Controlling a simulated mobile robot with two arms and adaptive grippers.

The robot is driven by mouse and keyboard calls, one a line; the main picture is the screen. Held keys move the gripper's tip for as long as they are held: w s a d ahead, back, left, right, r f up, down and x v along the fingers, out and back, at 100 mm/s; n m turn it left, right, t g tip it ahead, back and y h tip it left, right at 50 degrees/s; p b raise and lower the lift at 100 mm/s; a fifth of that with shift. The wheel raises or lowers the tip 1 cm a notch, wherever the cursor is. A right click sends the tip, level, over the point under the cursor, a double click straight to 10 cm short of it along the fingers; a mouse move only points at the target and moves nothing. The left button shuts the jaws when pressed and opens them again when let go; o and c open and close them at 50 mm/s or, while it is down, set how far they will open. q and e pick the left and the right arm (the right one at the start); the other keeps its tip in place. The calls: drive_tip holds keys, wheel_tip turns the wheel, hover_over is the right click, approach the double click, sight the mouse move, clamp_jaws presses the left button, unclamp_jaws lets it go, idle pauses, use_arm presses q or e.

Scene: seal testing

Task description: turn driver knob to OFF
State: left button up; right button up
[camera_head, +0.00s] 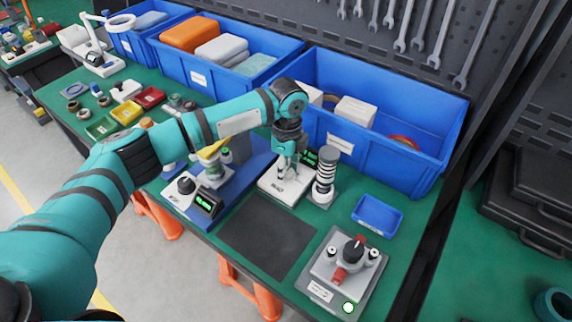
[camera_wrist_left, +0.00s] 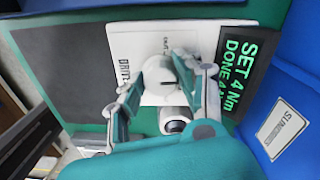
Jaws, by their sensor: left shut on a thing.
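The driver unit is a white box (camera_head: 270,187) on the green bench, with a black display (camera_head: 309,157) showing green text. In the left wrist view its white face (camera_wrist_left: 137,42) bears dark lettering, and the display (camera_wrist_left: 241,66) reads "SET 4 Nm" and "DONE 4", the rest cut off. My left gripper (camera_head: 283,172) points down at the box. In the left wrist view its fingers (camera_wrist_left: 163,88) are shut on the pale round knob (camera_wrist_left: 160,72), one at each side. The knob's pointer setting is not clear. My right gripper is not in view.
A grey-and-black ribbed cylinder (camera_head: 325,176) stands right beside the box. A blue base with a black knob (camera_head: 186,185) is at left. A dark mat (camera_head: 268,238) lies in front. A fixture with red parts (camera_head: 345,262) and a small blue tray (camera_head: 377,214) are at right; blue bins (camera_head: 385,155) stand behind.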

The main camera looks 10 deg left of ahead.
use_arm(q)
drive_tip(key=n+p, duration=0.1)
drive_tip(key=p, duration=0.1)
drive_tip(key=n+p, duration=0.3)
drive_tip(key=p, duration=0.1)
drive_tip(key=shift+s+r, duration=0.1)
drive_tip(key=shift+r, duration=0.2)
drive_tip(key=shift+f+n+p, duration=0.2)
drive_tip(key=shift+n+p, duration=1.15)
drive_tip(key=shift+n, duration=0.25)
drive_tip(key=o, duration=1.2)
drive_tip(key=shift+c, duration=0.2)
wheel_tip(320, 180, up, 12)
drive_tip(key=shift+w, duration=0.25)
drive_tip(key=shift+a+f, duration=0.1)
